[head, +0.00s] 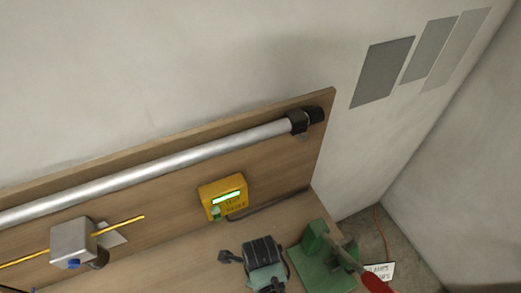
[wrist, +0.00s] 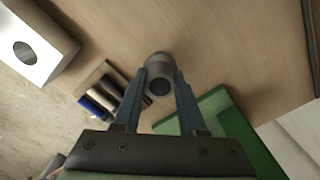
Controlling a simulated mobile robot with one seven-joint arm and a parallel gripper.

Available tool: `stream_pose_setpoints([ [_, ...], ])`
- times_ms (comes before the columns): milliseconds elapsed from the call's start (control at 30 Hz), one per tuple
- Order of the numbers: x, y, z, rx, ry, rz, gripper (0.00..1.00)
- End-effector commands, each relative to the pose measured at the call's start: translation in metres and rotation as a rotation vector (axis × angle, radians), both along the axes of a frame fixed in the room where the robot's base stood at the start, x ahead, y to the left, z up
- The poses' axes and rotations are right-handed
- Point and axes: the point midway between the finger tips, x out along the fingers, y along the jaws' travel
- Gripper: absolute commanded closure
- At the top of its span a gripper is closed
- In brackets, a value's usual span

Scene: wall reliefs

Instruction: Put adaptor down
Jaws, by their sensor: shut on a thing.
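The adaptor (wrist: 158,66) is a short grey cylinder with a dark round opening facing the wrist camera. My gripper (wrist: 161,82) is shut on it, with one blue finger on each side. Behind it is the wooden bench top (wrist: 215,45); I cannot tell whether the adaptor touches the wood. In the head view, a black and grey-green shape (head: 264,262) at the bottom may be my gripper, but I cannot tell for sure. No adaptor can be made out in that view.
A green block-like tool (head: 318,258) stands at the bench's right end, and a green base (wrist: 225,122) lies close right of my fingers. Pen-like items (wrist: 108,95) lie to the left, near a pale block with a hole (wrist: 38,45). A yellow box (head: 223,197) sits against the backboard.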

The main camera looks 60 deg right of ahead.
Motion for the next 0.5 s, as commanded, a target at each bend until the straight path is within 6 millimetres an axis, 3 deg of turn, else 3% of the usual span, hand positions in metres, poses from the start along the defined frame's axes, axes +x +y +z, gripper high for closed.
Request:
stream_pose_setpoints([
  [433,0.0003,-0.0001,-0.0081,-0.001,-0.001,0.001,1.00],
  [467,0.0004,-0.0002,-0.0075,-0.001,-0.001,0.001,0.56],
  [500,0.0003,-0.0002,-0.0071,-0.001,-0.001,0.001,0.49],
])
